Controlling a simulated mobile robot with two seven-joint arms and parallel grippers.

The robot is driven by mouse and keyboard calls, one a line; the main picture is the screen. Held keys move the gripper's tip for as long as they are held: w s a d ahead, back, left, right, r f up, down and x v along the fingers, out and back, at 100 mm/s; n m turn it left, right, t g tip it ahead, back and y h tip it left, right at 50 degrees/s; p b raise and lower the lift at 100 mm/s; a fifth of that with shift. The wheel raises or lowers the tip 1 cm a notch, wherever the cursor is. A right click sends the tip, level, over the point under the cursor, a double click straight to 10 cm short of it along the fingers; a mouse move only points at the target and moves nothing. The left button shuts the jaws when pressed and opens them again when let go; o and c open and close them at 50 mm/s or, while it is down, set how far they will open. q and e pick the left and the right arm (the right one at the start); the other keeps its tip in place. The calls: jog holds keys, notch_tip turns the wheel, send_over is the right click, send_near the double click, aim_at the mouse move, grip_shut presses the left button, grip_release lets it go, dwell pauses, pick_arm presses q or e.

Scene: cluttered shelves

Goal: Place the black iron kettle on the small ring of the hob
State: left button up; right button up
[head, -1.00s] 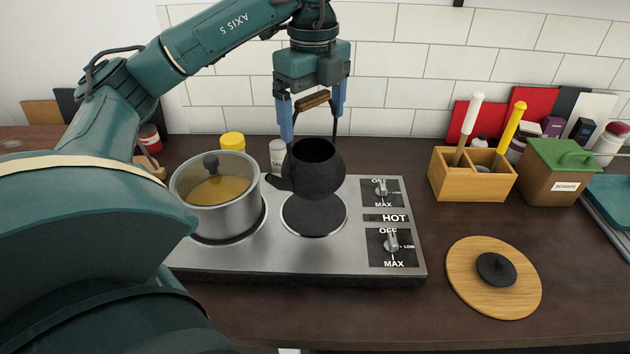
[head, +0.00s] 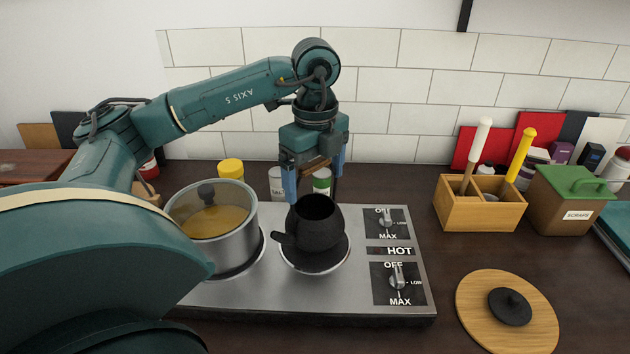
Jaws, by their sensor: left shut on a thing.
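The black iron kettle (head: 316,226), lidless with its spout to the left, is upright over the small ring (head: 316,268) of the hob (head: 250,292). Its base overlaps the ring in the picture; I cannot tell whether it touches or hangs just above. My left gripper (head: 314,182) is directly above the kettle, its blue fingers shut on the brown handle. A glass-lidded pot (head: 222,241) with yellow contents stands on the left ring, close to the kettle's spout. My right gripper is not in view.
Two hob knobs (head: 397,276) are right of the ring. A round wooden board (head: 477,320) bears a black lid (head: 510,307). A wooden utensil box (head: 465,210) and green-lidded scraps bin (head: 566,205) stand at the right. Jars (head: 321,181) stand behind the hob.

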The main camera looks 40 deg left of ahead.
pick_arm(q)
jog(key=shift+f, duration=0.65)
